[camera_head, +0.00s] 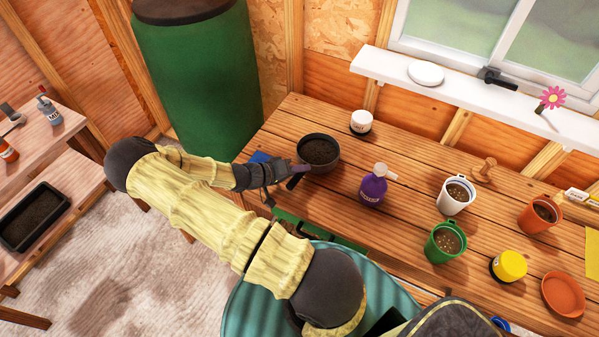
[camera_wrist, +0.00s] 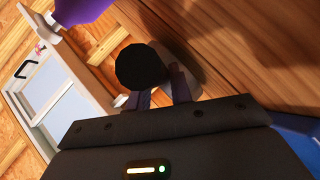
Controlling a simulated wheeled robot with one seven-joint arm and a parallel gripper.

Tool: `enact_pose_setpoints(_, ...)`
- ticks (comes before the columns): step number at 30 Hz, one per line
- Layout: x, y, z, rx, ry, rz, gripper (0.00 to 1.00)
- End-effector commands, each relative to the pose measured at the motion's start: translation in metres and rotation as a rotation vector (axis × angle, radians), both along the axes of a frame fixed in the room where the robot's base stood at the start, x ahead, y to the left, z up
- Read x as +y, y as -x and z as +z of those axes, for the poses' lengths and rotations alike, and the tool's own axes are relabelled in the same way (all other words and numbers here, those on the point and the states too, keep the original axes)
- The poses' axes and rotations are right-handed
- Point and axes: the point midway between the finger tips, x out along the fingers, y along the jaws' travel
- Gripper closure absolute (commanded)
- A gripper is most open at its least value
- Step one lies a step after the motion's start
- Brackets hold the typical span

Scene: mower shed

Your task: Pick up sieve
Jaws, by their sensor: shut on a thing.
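A dark, round, shallow vessel (camera_head: 318,152), which looks like the sieve, is at the left end of the wooden workbench in the head view. Its inside is dark and grainy. My gripper (camera_head: 291,176) is at its near left side, low over the bench edge. In the wrist view, my gripper (camera_wrist: 165,88) is shut on a black, round-ended piece (camera_wrist: 139,66) that looks like the sieve's handle. The sieve's bowl cannot be made out there. I cannot tell whether the sieve rests on the bench or is just above it.
A purple bottle (camera_head: 374,187) stands right of the sieve, and a white-lidded jar (camera_head: 361,122) behind it. A blue item (camera_head: 260,157) lies beside my gripper. Pots and a yellow jar (camera_head: 509,266) fill the bench's right. A green barrel (camera_head: 198,85) stands behind left.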

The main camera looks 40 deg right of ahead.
Motion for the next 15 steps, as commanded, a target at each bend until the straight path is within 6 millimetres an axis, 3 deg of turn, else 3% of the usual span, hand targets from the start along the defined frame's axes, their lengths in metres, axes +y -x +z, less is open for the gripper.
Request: enact_pose_setpoints(15,0.0,0.0,0.049,-0.004,0.001,-0.002,1.0)
